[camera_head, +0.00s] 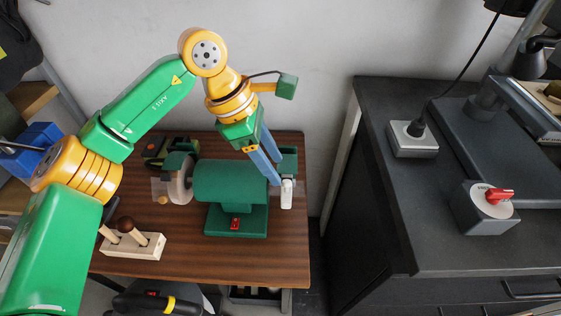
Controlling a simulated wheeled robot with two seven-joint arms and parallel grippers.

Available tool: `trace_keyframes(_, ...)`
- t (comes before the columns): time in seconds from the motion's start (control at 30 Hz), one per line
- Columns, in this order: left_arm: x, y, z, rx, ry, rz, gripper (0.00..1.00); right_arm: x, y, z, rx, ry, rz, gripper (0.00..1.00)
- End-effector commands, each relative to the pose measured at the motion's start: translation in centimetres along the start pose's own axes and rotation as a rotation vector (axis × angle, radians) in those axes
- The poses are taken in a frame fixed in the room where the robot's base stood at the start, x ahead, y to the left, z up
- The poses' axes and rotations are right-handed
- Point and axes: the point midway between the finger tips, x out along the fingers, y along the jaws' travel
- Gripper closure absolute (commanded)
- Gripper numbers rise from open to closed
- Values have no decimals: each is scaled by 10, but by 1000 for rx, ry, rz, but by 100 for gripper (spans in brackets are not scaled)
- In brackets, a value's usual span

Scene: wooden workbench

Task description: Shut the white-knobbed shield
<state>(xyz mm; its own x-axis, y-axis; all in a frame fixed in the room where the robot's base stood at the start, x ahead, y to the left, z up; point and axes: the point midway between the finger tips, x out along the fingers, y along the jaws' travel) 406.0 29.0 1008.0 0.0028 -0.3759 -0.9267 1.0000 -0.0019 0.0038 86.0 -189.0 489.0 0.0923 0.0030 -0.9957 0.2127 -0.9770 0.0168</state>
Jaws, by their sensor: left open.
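A green bench grinder (231,180) stands on the wooden workbench. At its right end, below a green guard (288,160), is a small white part (287,186), which looks like the white knob and shield. The shield's exact angle is too small to tell. My left gripper (277,172) reaches down from above with its blue fingers apart, just left of and above the white part. I cannot tell whether a fingertip touches it. The fingers partly hide the grinder's right end. My right gripper is not in view.
At the grinder's left wheel (178,186), a clear shield (157,187) has a tan knob (163,200). A wooden block with handled tools (132,243) stands at the front left. A dark cabinet (450,180) with a red-knobbed switch box (487,208) stands right, across a gap.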

Motion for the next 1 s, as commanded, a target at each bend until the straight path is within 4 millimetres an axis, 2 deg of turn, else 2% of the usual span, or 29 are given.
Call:
trace_keyframes(0.1, 22, -1, 1, -1, -2, -6, 47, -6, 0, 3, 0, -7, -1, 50)
trace_keyframes(0.2, 34, 0, 2, -2, -4, -4, 47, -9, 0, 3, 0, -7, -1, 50)
trace_keyframes(0.47, 42, 0, 2, -2, -6, -2, 47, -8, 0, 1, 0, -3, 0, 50)
trace_keyframes(0.5, 42, 0, 2, -2, -6, -2, 49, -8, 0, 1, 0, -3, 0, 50)
trace_keyframes(0.7, 41, 0, 2, -3, -7, -2, 100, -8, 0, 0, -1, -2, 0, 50)
trace_keyframes(1.0, 44, -1, 1, 4, -8, 12, 100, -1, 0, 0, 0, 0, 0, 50)
